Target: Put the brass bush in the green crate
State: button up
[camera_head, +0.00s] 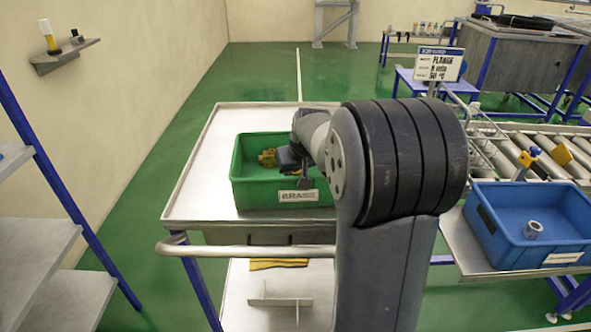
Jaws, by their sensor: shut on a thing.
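The green crate (253,195) stands on the metal top of a cart, with a label reading BRASS on its front. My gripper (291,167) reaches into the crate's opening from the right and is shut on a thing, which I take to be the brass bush. My gripper and arm mostly hide it. A brass-coloured piece (267,157) shows inside the crate, just left of my gripper. I cannot tell whether it is the held bush or another part lying there.
A blue crate (505,262) with a grey ring-shaped part (532,230) stands on the right, beside a roller conveyor (520,155). The cart top (205,180) is clear left of the green crate. A handrail (250,251) runs along the cart's front.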

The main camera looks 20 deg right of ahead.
jog(key=shift+f, duration=0.1)
jog(key=o, duration=1)
jog(key=shift+o, duration=0.2)
jog(key=shift+r, duration=0.3)
jog(key=v, duration=1.1)
jog(key=shift+s+r, duration=0.25)
jog(key=shift+s, duration=0.1)
